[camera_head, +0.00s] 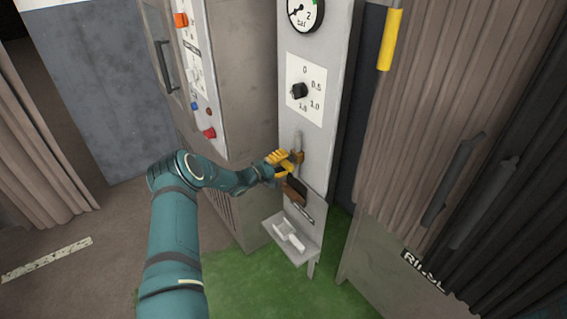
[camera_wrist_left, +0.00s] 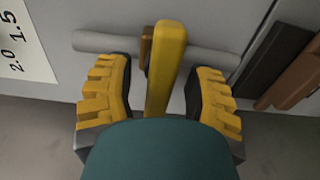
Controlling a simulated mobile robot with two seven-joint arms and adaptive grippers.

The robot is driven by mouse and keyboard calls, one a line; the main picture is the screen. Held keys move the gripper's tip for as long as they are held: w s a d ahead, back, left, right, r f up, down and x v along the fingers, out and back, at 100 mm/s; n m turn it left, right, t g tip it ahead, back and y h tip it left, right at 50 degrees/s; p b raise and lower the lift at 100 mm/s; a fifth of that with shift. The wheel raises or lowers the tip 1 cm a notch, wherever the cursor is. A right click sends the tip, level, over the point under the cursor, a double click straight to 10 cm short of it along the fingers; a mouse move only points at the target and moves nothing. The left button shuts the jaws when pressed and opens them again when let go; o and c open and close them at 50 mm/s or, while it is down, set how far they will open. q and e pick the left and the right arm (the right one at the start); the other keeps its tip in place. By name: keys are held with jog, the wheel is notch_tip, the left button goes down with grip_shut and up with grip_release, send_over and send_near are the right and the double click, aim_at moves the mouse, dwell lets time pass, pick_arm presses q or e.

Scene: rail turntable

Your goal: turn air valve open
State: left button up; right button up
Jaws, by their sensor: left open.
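The air valve is a yellow lever (camera_wrist_left: 166,70) on a brass body (camera_wrist_left: 146,50), set on a grey pipe (camera_wrist_left: 100,42). In the left wrist view the lever lies across the pipe's line. In the head view the pipe (camera_head: 297,141) runs upright on the grey panel, and the brass body (camera_head: 299,157) is partly hidden by my gripper. My left gripper (camera_head: 284,163) is at the valve, and its fingers are open. In the left wrist view its two yellow ribbed fingers (camera_wrist_left: 165,95) stand on either side of the lever, with gaps to it. My right gripper is not seen.
Above the valve are a dial knob (camera_head: 299,91) and a pressure gauge (camera_head: 303,12). Just below hangs a brown and dark item (camera_head: 295,191), close to my gripper. Lower down is a small shelf (camera_head: 303,254) with a white object. A grey cabinet (camera_head: 240,60) stands left.

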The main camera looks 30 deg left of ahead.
pick_arm(q)
grip_shut()
jog(key=shift+n, duration=0.3)
jog(key=n+b, duration=0.1)
jog(key=n, duration=0.1)
jog(key=shift+n+b, duration=0.3)
jog(key=shift+n, duration=0.1)
jog(key=n+b, duration=0.1)
jog(key=n, duration=0.3)
jog(key=shift+n, duration=0.3)
jog(key=n, duration=0.4)
jog(key=shift+r, duration=0.1)
jog(key=n, duration=0.5)
jog(key=shift+n, duration=0.4)
